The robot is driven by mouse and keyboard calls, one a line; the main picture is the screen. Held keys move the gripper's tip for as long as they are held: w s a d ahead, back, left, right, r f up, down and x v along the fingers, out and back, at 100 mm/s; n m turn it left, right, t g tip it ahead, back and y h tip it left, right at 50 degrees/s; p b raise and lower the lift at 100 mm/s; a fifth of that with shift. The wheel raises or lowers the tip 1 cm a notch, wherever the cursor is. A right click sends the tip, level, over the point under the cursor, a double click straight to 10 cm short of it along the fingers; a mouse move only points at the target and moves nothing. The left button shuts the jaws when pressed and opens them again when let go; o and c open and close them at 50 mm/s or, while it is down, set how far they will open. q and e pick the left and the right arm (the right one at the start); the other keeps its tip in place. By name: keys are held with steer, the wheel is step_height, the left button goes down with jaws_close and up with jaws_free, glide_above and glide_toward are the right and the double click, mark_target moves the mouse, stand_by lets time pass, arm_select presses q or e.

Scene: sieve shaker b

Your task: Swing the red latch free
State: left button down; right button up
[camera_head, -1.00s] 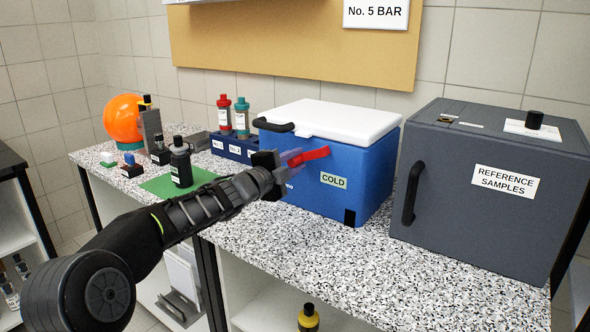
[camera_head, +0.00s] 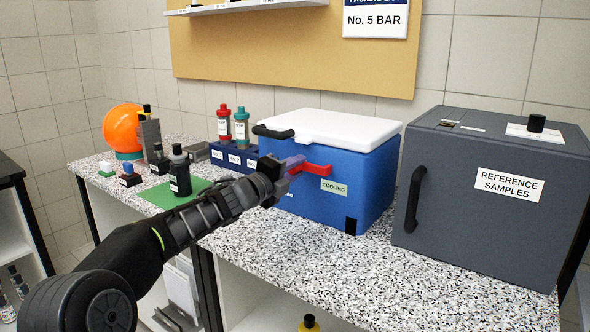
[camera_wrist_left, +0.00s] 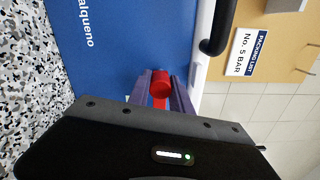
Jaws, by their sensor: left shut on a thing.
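The red latch (camera_head: 316,169) is on the front of the blue cooler box (camera_head: 366,190), just below its white lid (camera_head: 335,128). The latch lies about level across the front face, beside a label reading COOLING. My left gripper (camera_head: 293,164) is at the latch's left end, its fingers shut on it. In the left wrist view the latch's red end (camera_wrist_left: 160,88) sits between the two purple-grey fingers. My fingers hide part of the latch. My right gripper is not in view.
A dark grey REFERENCE SAMPLES box (camera_head: 490,200) stands right of the cooler. A blue rack (camera_head: 236,158) with red-capped and teal-capped bottles stands to its left. A dark bottle (camera_head: 180,173) is on a green mat (camera_head: 160,195). Speckled counter in front is clear.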

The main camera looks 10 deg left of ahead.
arm_select(q)
steer(key=shift+f, duration=0.1)
steer(key=c, duration=1.2)
jaws_free()
steer(key=shift+o, duration=0.2)
steer(key=shift+s+a, duration=0.2)
steer(key=shift+s, duration=0.3)
steer(key=b+v, duration=0.1)
steer(key=v, duration=0.5)
steer(key=shift+s, duration=0.35)
